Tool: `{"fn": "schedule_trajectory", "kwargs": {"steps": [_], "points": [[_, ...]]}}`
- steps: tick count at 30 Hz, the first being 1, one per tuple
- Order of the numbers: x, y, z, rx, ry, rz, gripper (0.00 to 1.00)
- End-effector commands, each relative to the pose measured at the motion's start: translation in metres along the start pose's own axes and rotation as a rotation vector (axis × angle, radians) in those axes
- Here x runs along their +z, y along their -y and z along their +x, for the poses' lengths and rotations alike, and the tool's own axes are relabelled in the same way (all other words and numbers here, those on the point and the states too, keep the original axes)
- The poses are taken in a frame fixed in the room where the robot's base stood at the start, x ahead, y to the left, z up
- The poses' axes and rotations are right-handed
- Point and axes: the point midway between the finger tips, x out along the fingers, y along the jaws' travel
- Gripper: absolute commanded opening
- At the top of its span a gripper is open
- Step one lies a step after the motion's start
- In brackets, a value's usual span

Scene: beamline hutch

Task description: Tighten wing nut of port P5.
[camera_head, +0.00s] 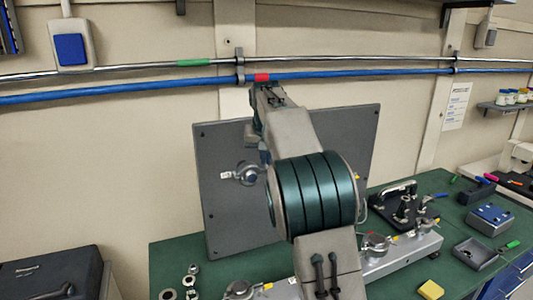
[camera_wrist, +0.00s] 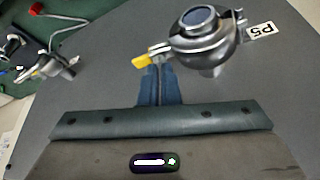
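In the wrist view, the round steel clamp of port P5 (camera_wrist: 207,38) is on the grey panel, beside its upside-down P5 label (camera_wrist: 261,31). The wing nut (camera_wrist: 141,61), with a yellow wing, is at the clamp's left side. My gripper (camera_wrist: 158,68) has its two blue fingers side by side with only a thin gap between them. The tips are right at the wing nut, and the yellow wing sticks out to their left. I see no clear grasp on it. In the head view, my arm hides the gripper.
The grey panel (camera_head: 222,214) stands on the green bench (camera_head: 170,262). Another clamped port (camera_head: 248,174) is left of my arm in the head view. Pipes (camera_head: 130,88) run along the wall.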

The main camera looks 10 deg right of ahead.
Motion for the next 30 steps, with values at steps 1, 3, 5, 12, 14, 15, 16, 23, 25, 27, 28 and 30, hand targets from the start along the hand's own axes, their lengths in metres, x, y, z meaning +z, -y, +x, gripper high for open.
{"fn": "schedule_trajectory", "kwargs": {"steps": [1, 3, 5, 12, 14, 15, 16, 23, 25, 27, 28, 30], "points": [[-0.0014, 0.0010, -0.0033, 0.018, 0.000, 0.040, 0.00], [-0.0016, 0.0021, -0.0036, 0.043, -0.001, 0.100, 0.00], [-0.0018, 0.0024, -0.0036, 0.066, -0.001, 0.153, 0.00], [-0.0025, 0.0048, -0.0025, 0.153, -0.003, 0.364, 0.00], [-0.0025, 0.0049, -0.0017, 0.175, -0.002, 0.418, 0.00], [-0.0028, 0.0051, -0.0013, 0.190, -0.002, 0.453, 0.00], [-0.0031, 0.0054, -0.0014, 0.200, -0.004, 0.480, 0.00], [-0.0041, 0.0072, 0.0005, 0.282, -0.004, 0.679, 0.00], [-0.0046, 0.0073, 0.0004, 0.305, -0.005, 0.736, 0.00], [-0.0051, 0.0074, 0.0006, 0.327, -0.005, 0.789, 0.00], [-0.0052, 0.0075, 0.0004, 0.335, -0.005, 0.811, 0.00], [-0.0055, 0.0079, 0.0008, 0.355, -0.005, 0.858, 0.00]]}}
